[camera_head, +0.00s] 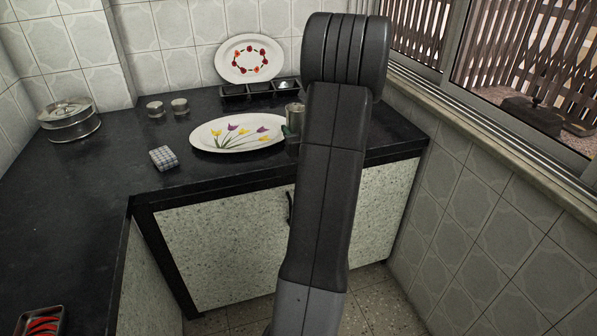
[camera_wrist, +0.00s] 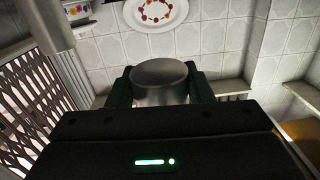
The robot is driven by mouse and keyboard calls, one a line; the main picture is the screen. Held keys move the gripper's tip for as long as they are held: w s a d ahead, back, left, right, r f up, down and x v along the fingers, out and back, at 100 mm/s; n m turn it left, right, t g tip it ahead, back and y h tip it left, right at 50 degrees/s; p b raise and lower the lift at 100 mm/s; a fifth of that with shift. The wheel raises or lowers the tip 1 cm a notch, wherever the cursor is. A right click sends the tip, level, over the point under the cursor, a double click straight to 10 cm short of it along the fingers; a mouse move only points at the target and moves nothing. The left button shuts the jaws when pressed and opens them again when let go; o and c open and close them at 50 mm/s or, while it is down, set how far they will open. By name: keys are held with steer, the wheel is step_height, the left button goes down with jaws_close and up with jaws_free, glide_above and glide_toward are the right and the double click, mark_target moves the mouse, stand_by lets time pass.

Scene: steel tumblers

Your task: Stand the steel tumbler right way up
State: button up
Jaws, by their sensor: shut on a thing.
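In the wrist view the steel tumbler (camera_wrist: 160,97) is between the two dark green fingers of my gripper (camera_wrist: 159,82), which are shut on it. One flat, round end shows; I cannot tell surely whether it is the base or the mouth. In the head view a steel tumbler (camera_head: 295,117) shows just left of my arm, at the right end of the oval platter. It looks about upright, with the wider end up. A dark green finger (camera_head: 287,131) shows at its side. My arm hides most of the gripper. I cannot tell whether the tumbler touches the counter.
A flowered plate (camera_head: 250,76) leans on the wall. The window is at right.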

mark_target(298, 123)
steer(key=w+b, duration=0.2)
steer(key=b, duration=0.3)
steer(key=shift+d+f+h, duration=0.1)
steer(key=shift+f+h, duration=0.05)
steer(key=shift+h, duration=0.15)
steer(key=shift+t, duration=0.3)
steer(key=f+b, duration=0.1)
steer(key=f, duration=0.2)
steer(key=f+b, duration=0.1)
steer(key=f, duration=0.1)
steer(key=w+f+b, duration=0.1)
steer(key=f, duration=0.2)
steer(key=shift+d+f, duration=0.2)
steer(key=shift+f, duration=0.15)
steer(key=shift+r, duration=0.1)
steer(key=shift+f+b, duration=0.2)
steer(key=shift+b, duration=0.4)
steer(key=o, duration=1.2)
steer(key=shift+o, duration=0.2)
steer(key=shift+r+p, duration=0.2)
steer(key=shift+p, duration=0.1)
